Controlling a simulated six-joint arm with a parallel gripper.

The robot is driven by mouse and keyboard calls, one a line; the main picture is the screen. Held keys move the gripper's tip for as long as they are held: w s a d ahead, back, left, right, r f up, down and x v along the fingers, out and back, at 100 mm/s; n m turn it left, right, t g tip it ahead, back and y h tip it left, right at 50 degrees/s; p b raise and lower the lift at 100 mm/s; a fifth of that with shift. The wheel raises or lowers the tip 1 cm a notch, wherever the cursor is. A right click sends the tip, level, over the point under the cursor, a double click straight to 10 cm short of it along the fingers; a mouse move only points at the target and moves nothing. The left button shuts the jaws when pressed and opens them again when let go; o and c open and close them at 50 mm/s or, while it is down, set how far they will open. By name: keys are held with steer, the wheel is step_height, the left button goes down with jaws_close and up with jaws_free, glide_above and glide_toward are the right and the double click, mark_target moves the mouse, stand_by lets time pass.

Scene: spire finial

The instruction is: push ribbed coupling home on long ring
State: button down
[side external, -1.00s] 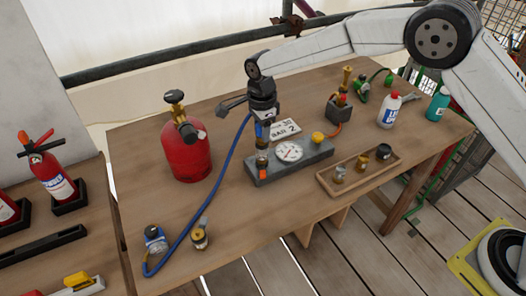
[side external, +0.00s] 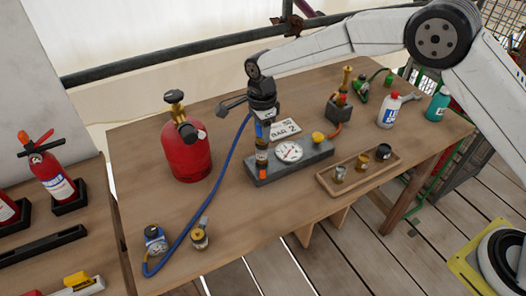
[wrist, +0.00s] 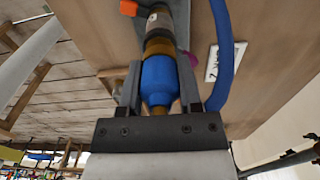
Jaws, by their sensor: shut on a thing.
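My gripper (wrist: 157,85) points down over the grey gauge block and is shut on a blue coupling (wrist: 158,82), taken as the ribbed coupling; its ribs are not clear at this size. The coupling also shows in the side view (side external: 262,131), upright. A brass ring (wrist: 159,46) lies directly against its far end, in line with it, likely the long ring. Beyond it is a grey labelled fitting (wrist: 160,22) on the block's left end. Whether the coupling is fully seated on the ring cannot be told.
A blue hose (side external: 218,180) loops left of the gripper, by a red cylinder (side external: 187,157). The gauge block (side external: 312,160) carries a dial and a yellow knob. A wooden tray (side external: 370,180) with several fittings stands right. The table front is mostly clear.

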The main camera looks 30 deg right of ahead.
steer(key=shift+f, duration=0.6)
stand_by(0.5)
steer(key=shift+c, duration=1)
jaws_free()
steer(key=shift+r, duration=3.9)
steer(key=shift+d, duration=0.1)
steer(key=shift+s+d+r+n, duration=0.1)
steer(key=shift+s+d+n, duration=0.2)
steer(key=shift+d, duration=0.2)
steer(key=s+d+f+n+t, duration=0.1)
steer(key=s+d+n, duration=0.7)
steer(key=s, duration=0.4)
steer(key=s+d+f+n+t, duration=0.1)
steer(key=s+d+n, duration=0.8)
steer(key=s, duration=0.4)
steer(key=shift+s+d+t, duration=0.15)
steer(key=shift+d+t, duration=0.15)
steer(key=shift+d, duration=0.35)
